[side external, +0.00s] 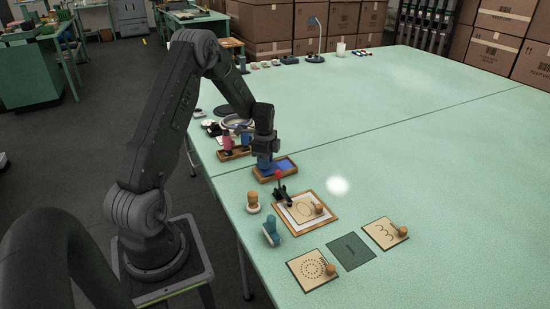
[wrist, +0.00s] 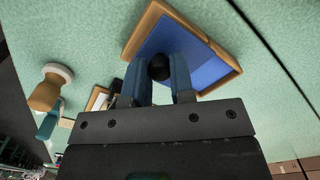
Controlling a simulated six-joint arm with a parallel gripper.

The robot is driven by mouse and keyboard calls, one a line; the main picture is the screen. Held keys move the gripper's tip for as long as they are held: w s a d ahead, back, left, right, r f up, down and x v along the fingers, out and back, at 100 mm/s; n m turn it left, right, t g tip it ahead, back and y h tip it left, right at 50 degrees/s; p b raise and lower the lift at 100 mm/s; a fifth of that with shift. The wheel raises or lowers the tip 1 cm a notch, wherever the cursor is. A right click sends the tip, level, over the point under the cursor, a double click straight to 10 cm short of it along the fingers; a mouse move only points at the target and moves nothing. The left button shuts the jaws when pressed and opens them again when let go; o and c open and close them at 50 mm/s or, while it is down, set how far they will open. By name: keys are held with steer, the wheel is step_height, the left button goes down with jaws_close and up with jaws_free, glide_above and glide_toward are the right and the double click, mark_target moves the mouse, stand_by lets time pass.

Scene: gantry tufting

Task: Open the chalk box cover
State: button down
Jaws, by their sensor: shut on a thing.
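The chalk box has a wooden rim (side external: 288,174) around a flat blue panel (side external: 283,165). In the wrist view the wooden rim (wrist: 141,31) and the blue panel (wrist: 190,52) fill the upper middle. I cannot tell whether the panel is the cover or the box's inside. My gripper (side external: 264,166) points down over the left part of the box. In the wrist view my gripper (wrist: 162,72) is shut on a round black knob (wrist: 160,67), with one blue-grey finger on each side. The knob's base is hidden by the fingers.
A red-knobbed black lever (side external: 280,188) stands near the box, beside a wood-framed board (side external: 316,224). A tray with pink and blue items (side external: 235,154) lies behind.

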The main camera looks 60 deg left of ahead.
steer(key=shift+s, duration=0.2)
steer(key=c, duration=1)
jaws_free()
step_height(320, 180, up, 14)
